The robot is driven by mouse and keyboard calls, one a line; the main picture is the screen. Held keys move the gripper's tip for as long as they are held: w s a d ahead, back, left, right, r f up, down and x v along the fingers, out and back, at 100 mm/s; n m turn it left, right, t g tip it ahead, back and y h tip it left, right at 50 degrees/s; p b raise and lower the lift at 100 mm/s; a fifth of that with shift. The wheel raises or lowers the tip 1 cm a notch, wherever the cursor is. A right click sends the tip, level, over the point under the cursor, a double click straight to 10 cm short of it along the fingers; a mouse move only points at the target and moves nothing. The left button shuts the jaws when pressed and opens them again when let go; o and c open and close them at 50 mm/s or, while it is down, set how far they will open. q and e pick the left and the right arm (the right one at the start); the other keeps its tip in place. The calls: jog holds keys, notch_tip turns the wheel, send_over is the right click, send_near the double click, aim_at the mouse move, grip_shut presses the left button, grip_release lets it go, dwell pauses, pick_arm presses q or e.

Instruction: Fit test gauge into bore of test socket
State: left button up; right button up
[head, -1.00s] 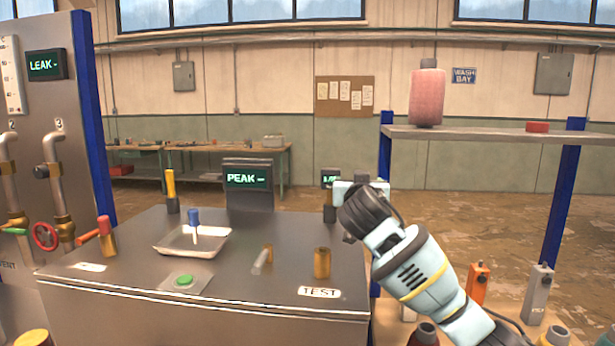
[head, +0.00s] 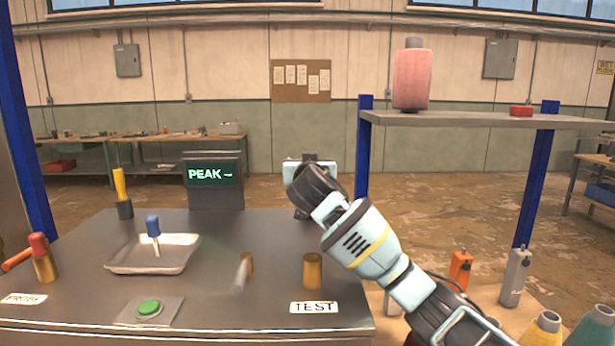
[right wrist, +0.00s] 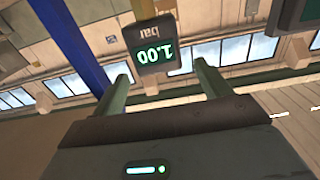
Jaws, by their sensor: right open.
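The test gauge, a dark block with a lit "1.00 bar" readout (right wrist: 155,52), shows upside down in the right wrist view, between and beyond my right fingers. In the head view it is mostly or wholly hidden behind my right gripper (head: 311,172). That gripper is at the bench's far right edge, and its two fingers (right wrist: 161,66) are apart with nothing seen clamped. The test socket, a short brass cylinder (head: 313,271), stands upright behind the TEST label, nearer than the gripper. Its bore cannot be made out. My left gripper is not in view.
On the bench are a metal tray (head: 117,268) holding a blue-topped piece (head: 153,227), a green button (head: 149,307), a brass piece with a grey lever (head: 247,264), a red-topped brass fitting (head: 43,260) and the PEAK display (head: 213,174). A shelf (head: 460,120) stands right.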

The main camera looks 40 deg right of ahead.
jog(key=shift+x, duration=2.6)
jog(key=shift+f, duration=0.15)
jog(key=shift+c, duration=0.2)
